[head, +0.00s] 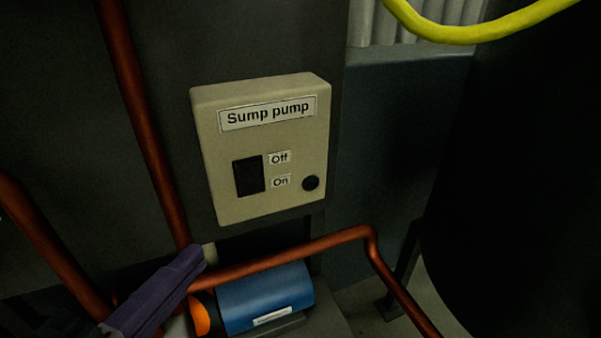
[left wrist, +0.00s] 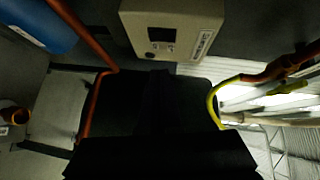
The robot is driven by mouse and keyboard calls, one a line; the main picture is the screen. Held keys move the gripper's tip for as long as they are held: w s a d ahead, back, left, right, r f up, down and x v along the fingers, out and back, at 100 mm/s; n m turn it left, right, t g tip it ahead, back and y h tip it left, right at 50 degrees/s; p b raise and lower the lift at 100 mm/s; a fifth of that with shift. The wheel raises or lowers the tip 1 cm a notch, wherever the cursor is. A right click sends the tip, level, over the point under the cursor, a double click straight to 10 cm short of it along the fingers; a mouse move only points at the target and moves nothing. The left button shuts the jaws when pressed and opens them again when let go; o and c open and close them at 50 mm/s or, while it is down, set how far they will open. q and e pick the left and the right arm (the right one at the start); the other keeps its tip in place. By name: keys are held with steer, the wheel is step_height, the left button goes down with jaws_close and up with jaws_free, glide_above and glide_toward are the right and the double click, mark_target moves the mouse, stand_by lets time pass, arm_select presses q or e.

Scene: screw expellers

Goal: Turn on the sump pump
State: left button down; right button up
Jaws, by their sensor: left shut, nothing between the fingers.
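The beige sump pump box (head: 225,150) is mounted on a dark grey panel and carries a "Sump pump" label (head: 268,113). A black rectangular switch (head: 248,175) sits on its face, beside an "Off" label (head: 279,158) above and an "On" label (head: 281,182) below. I cannot tell which way the switch is set. A small dark round part (head: 311,183) is at its lower right. My purple left gripper (head: 193,262) is shut and empty, below and left of the box, apart from the switch. The box also shows at the top of the left wrist view (left wrist: 172,18).
Copper pipes (head: 150,130) run down left of the box, and another pipe (head: 300,255) crosses below it. A blue cylindrical pump (head: 265,292) with an orange end lies under that pipe. A yellow hose (head: 480,32) hangs at upper right. Space before the box face looks clear.

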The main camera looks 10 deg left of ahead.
arm_select(q)
steer(key=shift+w+d+f+m+h+b, duration=0.1)
steer(key=shift+d+f+m+h+b, duration=0.2)
steer(key=shift+f, duration=0.25)
steer(key=shift+w+d+f+m+h+b, duration=0.1)
steer(key=shift+d+f+m+h+b, duration=0.15)
steer(key=shift+f, duration=0.25)
arm_select(e)
steer(key=shift+s+x, duration=0.1)
steer(key=shift+x, duration=0.5)
steer(key=shift+s+x, duration=0.15)
steer(key=shift+x, duration=0.5)
steer(key=shift+d, duration=0.1)
arm_select(q)
steer(key=b, duration=0.1)
glide_toward(260, 189)
steer(key=w+d, duration=0.2)
steer(key=d, duration=0.2)
steer(key=w+a, duration=0.2)
steer(key=w, duration=0.1)
steer(key=shift+w+a+f+b, duration=0.3)
steer(key=shift+f+b, duration=0.05)
arm_select(e)
steer(key=shift+f, duration=0.85)
